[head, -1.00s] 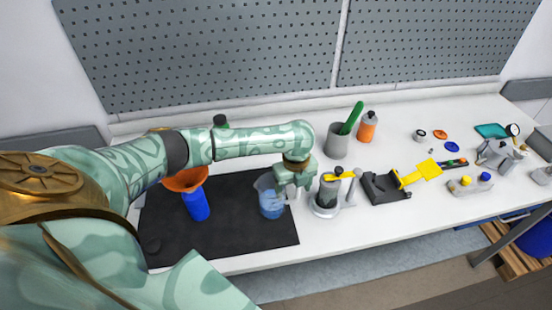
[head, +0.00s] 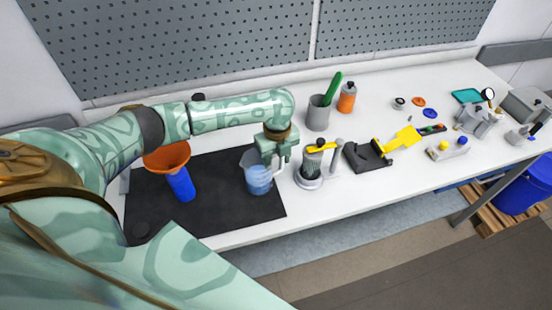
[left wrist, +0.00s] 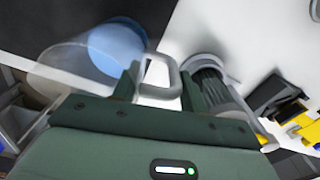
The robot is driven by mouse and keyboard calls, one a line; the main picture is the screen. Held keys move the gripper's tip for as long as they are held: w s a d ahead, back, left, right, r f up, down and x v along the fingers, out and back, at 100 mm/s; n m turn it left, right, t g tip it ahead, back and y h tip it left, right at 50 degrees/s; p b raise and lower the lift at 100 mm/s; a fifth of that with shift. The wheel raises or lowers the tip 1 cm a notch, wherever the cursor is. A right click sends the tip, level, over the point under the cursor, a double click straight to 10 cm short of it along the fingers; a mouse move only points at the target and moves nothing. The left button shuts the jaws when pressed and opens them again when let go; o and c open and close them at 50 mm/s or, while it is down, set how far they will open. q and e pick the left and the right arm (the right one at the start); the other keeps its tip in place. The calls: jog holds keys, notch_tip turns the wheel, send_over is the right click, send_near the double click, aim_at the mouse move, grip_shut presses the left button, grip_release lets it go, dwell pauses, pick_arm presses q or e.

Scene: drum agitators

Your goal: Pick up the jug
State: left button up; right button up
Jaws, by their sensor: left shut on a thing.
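The jug (head: 255,182) is clear with blue liquid in its lower part. In the head view it is at the right end of the black mat (head: 215,213); I cannot tell whether its base touches the mat. My left gripper (head: 280,163) is at its right side, shut on its handle. In the left wrist view the jug (left wrist: 85,65) is at the upper left, and its pale handle (left wrist: 172,72) passes between the fingers of my left gripper (left wrist: 160,92). My right gripper is not in view.
A stand with a yellow lever (head: 312,165) is close right of the gripper. A blue bottle (head: 181,185) with an orange funnel (head: 166,155) stands left on the mat. A grey cup (head: 317,115) and an orange bottle (head: 347,98) stand behind. Black and yellow tools (head: 370,154) lie further right.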

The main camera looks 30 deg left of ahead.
pick_arm(q)
jog(key=s+r+p, duration=0.1)
jog(key=r, duration=0.1)
jog(key=s+r+p, duration=0.1)
jog(key=s+r, duration=0.1)
jog(key=r, duration=0.1)
jog(key=s+r+p, duration=0.1)
jog(key=r, duration=0.1)
jog(key=shift+s+d+r, duration=0.25)
jog(key=shift+s+d, duration=0.05)
jog(key=shift+d, duration=0.1)
jog(key=s+d+r+p, duration=0.1)
jog(key=s+r, duration=0.3)
jog(key=s, duration=0.4)
jog(key=shift+s+d+p, duration=0.3)
jog(key=shift+s+d, duration=0.05)
jog(key=shift+d, duration=0.15)
